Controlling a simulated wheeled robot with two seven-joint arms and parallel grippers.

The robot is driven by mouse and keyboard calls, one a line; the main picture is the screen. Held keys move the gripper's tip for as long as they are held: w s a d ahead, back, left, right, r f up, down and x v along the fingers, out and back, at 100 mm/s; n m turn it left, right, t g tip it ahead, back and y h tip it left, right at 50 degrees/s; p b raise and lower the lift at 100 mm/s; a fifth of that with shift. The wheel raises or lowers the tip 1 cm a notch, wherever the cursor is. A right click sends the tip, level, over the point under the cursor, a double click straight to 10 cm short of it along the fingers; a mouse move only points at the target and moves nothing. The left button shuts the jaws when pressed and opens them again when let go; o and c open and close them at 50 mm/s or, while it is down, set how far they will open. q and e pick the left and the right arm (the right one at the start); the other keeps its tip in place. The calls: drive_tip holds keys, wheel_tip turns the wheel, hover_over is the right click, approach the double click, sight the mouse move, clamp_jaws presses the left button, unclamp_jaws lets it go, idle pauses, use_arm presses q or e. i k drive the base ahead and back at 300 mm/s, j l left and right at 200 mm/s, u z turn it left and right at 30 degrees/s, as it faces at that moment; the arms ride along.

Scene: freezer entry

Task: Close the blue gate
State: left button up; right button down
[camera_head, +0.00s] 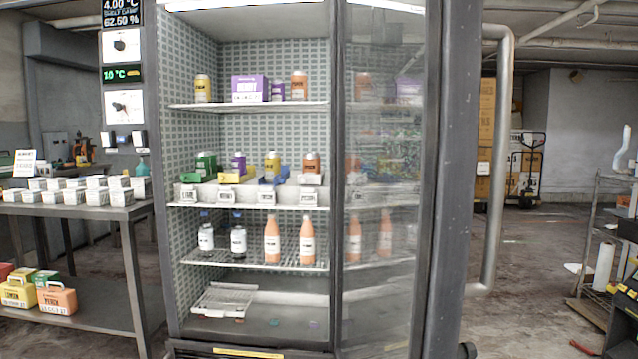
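No blue gate shows in the head view. The nearest thing like it is a tall glass door (385,200) with a dark grey frame (453,190) on the upright cold cabinet (250,130). The door stands swung outward at the right of the cabinet opening, and shelf items show in its glass. A long metal bar handle (503,150) runs down its right side. The left part of the cabinet stands open to view, with bottles and boxes on its shelves. Neither of my grippers is in view.
A metal table (80,212) with white cartons stands at the left, coloured boxes on its lower shelf (100,308). A metal rack (598,235) stands at the far right. A hand truck (527,165) is at the back. Floor (530,270) between door and rack looks mostly clear.

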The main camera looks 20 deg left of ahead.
sight(276, 181)
drive_tip(key=l+u, duration=0.15)
drive_tip(key=u, duration=0.3)
drive_tip(key=k+l+u, duration=0.1)
drive_tip(key=u, duration=0.35)
